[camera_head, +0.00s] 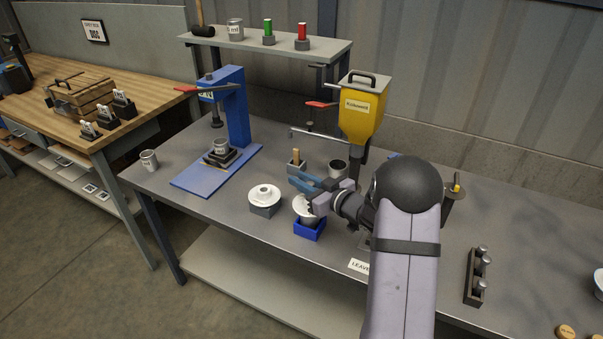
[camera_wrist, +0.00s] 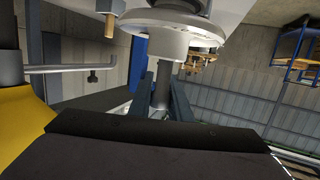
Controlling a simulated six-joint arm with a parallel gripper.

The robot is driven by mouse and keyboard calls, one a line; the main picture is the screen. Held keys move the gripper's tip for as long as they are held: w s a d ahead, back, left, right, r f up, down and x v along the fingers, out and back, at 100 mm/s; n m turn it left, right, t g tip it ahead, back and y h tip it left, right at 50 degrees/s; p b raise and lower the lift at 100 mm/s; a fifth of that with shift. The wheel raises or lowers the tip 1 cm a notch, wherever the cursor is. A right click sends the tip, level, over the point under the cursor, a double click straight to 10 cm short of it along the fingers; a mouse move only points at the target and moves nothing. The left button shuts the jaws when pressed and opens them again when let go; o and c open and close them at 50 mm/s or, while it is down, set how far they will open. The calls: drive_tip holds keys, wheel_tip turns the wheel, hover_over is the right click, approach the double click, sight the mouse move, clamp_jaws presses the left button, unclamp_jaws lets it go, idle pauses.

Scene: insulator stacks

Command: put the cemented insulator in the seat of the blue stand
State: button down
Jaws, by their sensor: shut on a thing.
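A white disc insulator (camera_head: 303,213) is held in my gripper (camera_head: 312,203), near the front of the metal table. In the wrist view its pale disc (camera_wrist: 178,38) fills the top middle, with a grey pin between the blue-grey fingers (camera_wrist: 163,98). The gripper is shut on it. A small blue stand (camera_head: 308,231) is right below the insulator in the head view; its seat is hidden by the insulator. I cannot tell whether the two touch. No cement is clearly visible on the held insulator.
A second white insulator (camera_head: 264,192) sits on a grey block just left. A blue press (camera_head: 233,125), a yellow hopper (camera_head: 362,110) and a dark cup (camera_head: 338,168) stand behind. A dark rack (camera_head: 472,285) lies at right. The table's front edge is close to the stand.

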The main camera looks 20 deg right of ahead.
drive_tip(key=shift+f, duration=0.3)
idle(0.4)
drive_tip(key=c, duration=1.6)
unclamp_jaws()
drive_tip(key=shift+f, duration=0.15)
drive_tip(key=shift+c, duration=0.2)
drive_tip(key=shift+r, duration=0.3)
drive_tip(key=shift+s+d+r, duration=0.1)
drive_tip(key=shift+s+d, duration=0.05)
drive_tip(key=shift+s, duration=0.1)
drive_tip(key=b+v, duration=0.1)
drive_tip(key=v, duration=1)
drive_tip(key=shift+s+b, duration=0.3)
drive_tip(key=shift+b, duration=0.1)
drive_tip(key=shift+w+d, duration=0.1)
drive_tip(key=shift+w, duration=0.05)
